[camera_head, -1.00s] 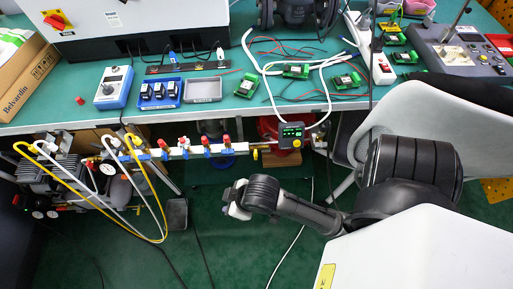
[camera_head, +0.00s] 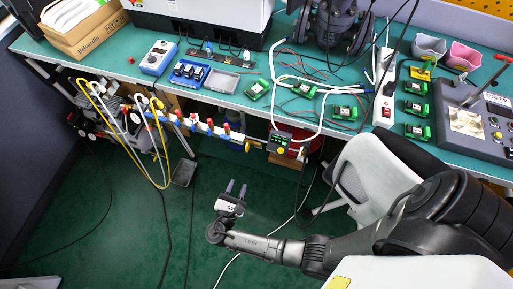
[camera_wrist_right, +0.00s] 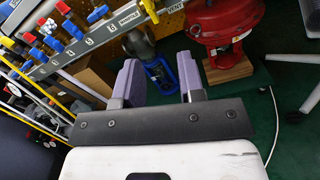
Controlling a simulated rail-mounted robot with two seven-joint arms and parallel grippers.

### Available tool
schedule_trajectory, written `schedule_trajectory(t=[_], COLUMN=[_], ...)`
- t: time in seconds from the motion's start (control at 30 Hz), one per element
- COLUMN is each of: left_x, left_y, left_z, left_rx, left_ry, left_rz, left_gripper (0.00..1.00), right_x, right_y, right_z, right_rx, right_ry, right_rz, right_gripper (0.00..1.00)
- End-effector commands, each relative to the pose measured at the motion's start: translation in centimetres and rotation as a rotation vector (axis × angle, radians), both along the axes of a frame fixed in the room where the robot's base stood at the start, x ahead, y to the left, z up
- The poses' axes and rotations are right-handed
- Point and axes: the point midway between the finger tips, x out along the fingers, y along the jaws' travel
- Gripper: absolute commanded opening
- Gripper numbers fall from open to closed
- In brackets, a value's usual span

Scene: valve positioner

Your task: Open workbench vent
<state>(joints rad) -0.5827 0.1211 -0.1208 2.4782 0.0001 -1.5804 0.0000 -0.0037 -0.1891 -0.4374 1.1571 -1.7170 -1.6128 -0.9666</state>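A grey manifold bar (camera_head: 180,121) with several red- and blue-handled valves runs below the front edge of the workbench. In the right wrist view the bar (camera_wrist_right: 72,53) crosses the upper left, with small printed labels. One label near its right end (camera_wrist_right: 174,8) seems to read VENT. Which handle belongs to it is unclear, as the frame's top edge cuts that end off. My right gripper (camera_head: 236,187) is open and empty, below and in front of the bar's right end, touching nothing. Its two purple-grey fingers (camera_wrist_right: 158,62) stand apart. My left gripper is out of view.
A display box (camera_head: 278,143) hangs near the bar's right end. A red actuator (camera_wrist_right: 222,25) stands on a wooden block (camera_wrist_right: 228,74). A grey chair (camera_head: 360,172) is beside my right arm. Yellow and white hoses (camera_head: 150,150) loop at left. Green floor is clear around the gripper.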

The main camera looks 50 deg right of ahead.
Motion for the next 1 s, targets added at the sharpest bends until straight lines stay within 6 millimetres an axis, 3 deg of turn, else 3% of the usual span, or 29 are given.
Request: schedule_trajectory(t=[0.2,0.43,1.0], left_x=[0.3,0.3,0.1], left_y=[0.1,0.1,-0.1], left_z=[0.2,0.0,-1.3], left_rx=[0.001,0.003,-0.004], left_ry=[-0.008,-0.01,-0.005], left_rz=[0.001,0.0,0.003], left_gripper=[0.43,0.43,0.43], right_x=[0.2,0.7,5.0], right_y=[0.0,-1.1,-9.9], right_z=[0.5,0.5,0.4], right_rx=[-0.117,-0.141,-0.139], right_ry=[0.186,0.237,0.234], right_rz=[0.006,0.005,0.006], right_gripper=[0.36,0.36,0.36])
